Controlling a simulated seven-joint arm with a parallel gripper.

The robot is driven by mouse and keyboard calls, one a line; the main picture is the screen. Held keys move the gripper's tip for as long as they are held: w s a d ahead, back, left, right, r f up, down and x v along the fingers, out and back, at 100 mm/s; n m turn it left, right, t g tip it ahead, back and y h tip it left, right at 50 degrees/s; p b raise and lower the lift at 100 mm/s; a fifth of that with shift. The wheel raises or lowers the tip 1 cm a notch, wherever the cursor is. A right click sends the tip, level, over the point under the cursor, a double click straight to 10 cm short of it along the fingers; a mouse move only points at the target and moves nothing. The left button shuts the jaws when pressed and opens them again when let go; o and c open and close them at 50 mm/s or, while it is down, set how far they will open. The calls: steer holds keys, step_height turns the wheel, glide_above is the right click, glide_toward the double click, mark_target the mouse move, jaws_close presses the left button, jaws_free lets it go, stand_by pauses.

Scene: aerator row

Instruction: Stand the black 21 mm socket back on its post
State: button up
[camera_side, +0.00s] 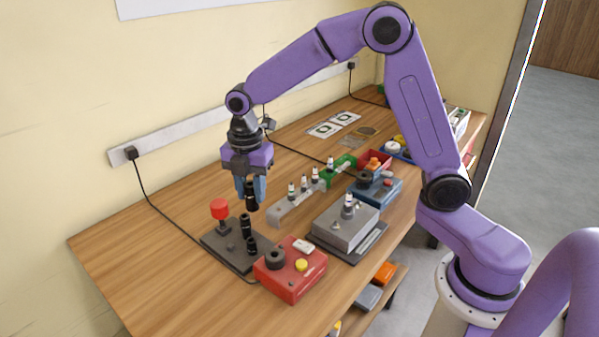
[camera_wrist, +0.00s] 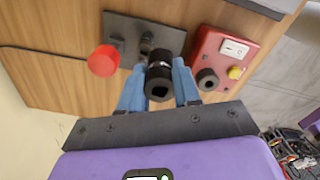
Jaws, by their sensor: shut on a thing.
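My gripper (camera_side: 252,197) points down with its blue fingers shut on a black socket (camera_side: 251,191). In the wrist view the socket (camera_wrist: 159,78) sits between the two blue fingertips, its open end facing the camera. The socket is held upright in the air above a dark base plate (camera_side: 216,241). Two black upright pieces stand on that plate, one (camera_side: 245,226) almost below the held socket and one (camera_side: 251,246) nearer the red box. I cannot tell whether these are bare posts or sockets on posts. Size marks are too small to read.
A red knob (camera_side: 219,208) rises from the plate's left side. A grey rail (camera_side: 296,205) with several small bottles, a grey box (camera_side: 345,227) and a blue box (camera_side: 376,190) lie further right. The front-left wood is clear.

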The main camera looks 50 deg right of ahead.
steer(key=shift+n, duration=0.7)
steer(key=shift+w+a+f, duration=0.35)
steer(key=shift+a+f, duration=0.65)
steer(key=shift+f, duration=0.2)
steer(key=shift+w+a+f, duration=0.4)
steer(key=shift+a+f, duration=0.6)
steer(key=shift+f, duration=0.2)
steer(key=shift+w+a+f, duration=0.35)
steer(key=shift+a+f, duration=0.65)
steer(key=shift+f, duration=0.2)
steer(key=shift+f, duration=1.2)
steer(key=o, duration=1.1)
steer(key=shift+o, duration=0.2)
step_height(320, 180, up, 7)
